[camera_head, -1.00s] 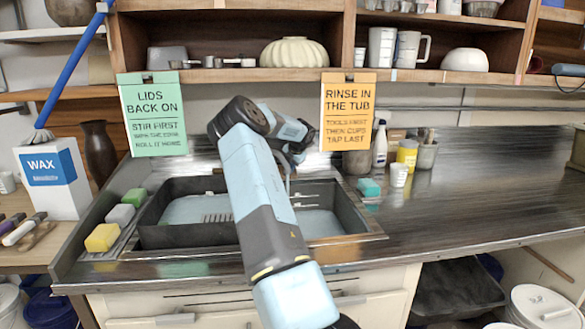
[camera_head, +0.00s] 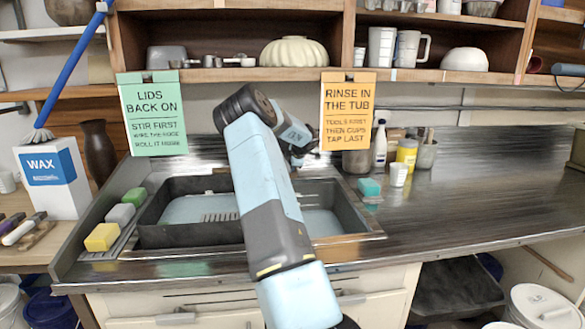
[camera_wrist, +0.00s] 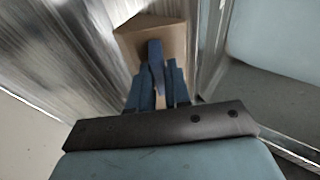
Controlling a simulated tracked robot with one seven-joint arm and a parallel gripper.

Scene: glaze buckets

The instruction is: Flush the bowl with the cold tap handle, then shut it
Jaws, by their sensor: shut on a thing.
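In the wrist view my gripper (camera_wrist: 158,78) has its dark blue fingers closed on a narrow blue piece, which looks like the cold tap handle (camera_wrist: 155,50). A tan block (camera_wrist: 175,36) lies just beyond it; I cannot tell what it is. In the head view my arm reaches over the dark sink (camera_head: 190,237), and hides my gripper and the tap. The sink's pale basin shows on both sides of my arm. I see no water stream, and cannot tell how far the handle is turned.
A yellow sponge (camera_head: 102,237) and other sponges line the sink's left side. A teal sponge (camera_head: 370,187), a white cup (camera_head: 398,174) and a white bottle (camera_head: 380,145) stand behind right. The right counter (camera_head: 480,190) is clear. An orange sign (camera_head: 348,110) hangs above the sink.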

